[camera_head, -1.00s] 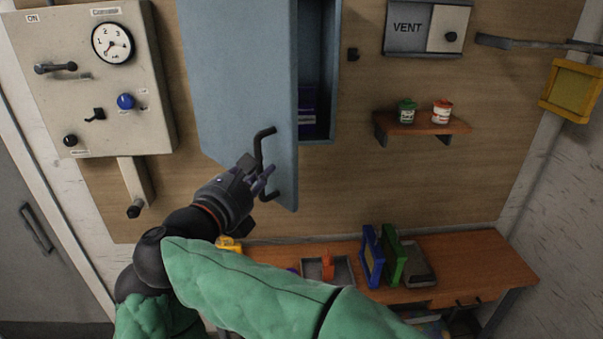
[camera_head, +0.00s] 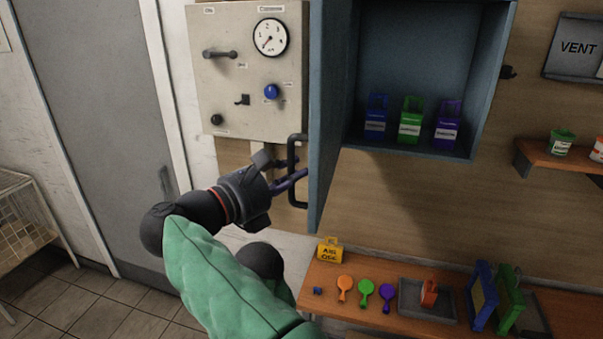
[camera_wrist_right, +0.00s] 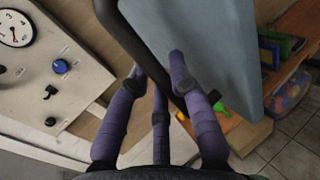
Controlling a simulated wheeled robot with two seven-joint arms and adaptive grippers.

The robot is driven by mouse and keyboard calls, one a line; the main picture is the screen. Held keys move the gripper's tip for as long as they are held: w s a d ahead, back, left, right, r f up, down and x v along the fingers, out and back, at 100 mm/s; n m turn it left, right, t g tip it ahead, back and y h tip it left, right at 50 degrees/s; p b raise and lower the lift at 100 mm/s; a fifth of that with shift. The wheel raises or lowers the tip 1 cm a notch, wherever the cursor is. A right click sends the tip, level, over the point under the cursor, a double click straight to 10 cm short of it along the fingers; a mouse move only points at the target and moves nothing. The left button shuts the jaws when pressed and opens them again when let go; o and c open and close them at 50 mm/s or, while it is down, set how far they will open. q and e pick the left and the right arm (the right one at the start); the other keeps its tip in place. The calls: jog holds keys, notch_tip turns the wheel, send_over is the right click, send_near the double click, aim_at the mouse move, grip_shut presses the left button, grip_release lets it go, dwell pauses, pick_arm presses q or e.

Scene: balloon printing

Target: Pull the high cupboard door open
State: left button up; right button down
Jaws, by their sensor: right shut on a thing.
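The high cupboard's blue-grey door (camera_head: 328,110) stands swung wide open to the left of the cupboard (camera_head: 428,55), seen nearly edge-on. Its black bar handle (camera_head: 292,148) is on the door's left face. My right gripper (camera_head: 288,180) is at the lower part of the handle, shut on it. In the right wrist view the purple fingers (camera_wrist_right: 158,90) are around the dark handle, close to the door (camera_wrist_right: 215,50). Inside the cupboard stand a blue box (camera_head: 376,118), a green box (camera_head: 411,122) and a purple box (camera_head: 447,127). My left gripper is not in view.
A control panel (camera_head: 225,90) with a gauge is on the wall behind the door and gripper. Below, a workbench (camera_head: 345,305) holds a yellow box (camera_head: 330,249), coloured paddles and a grey tray (camera_head: 415,310). A wire rack (camera_head: 20,220) stands at far left.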

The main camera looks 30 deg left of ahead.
jog(key=shift+a+r, duration=0.2)
jog(key=c, duration=1.1)
grip_release()
jog(key=shift+w+f, duration=0.1)
jog(key=v, duration=1.2)
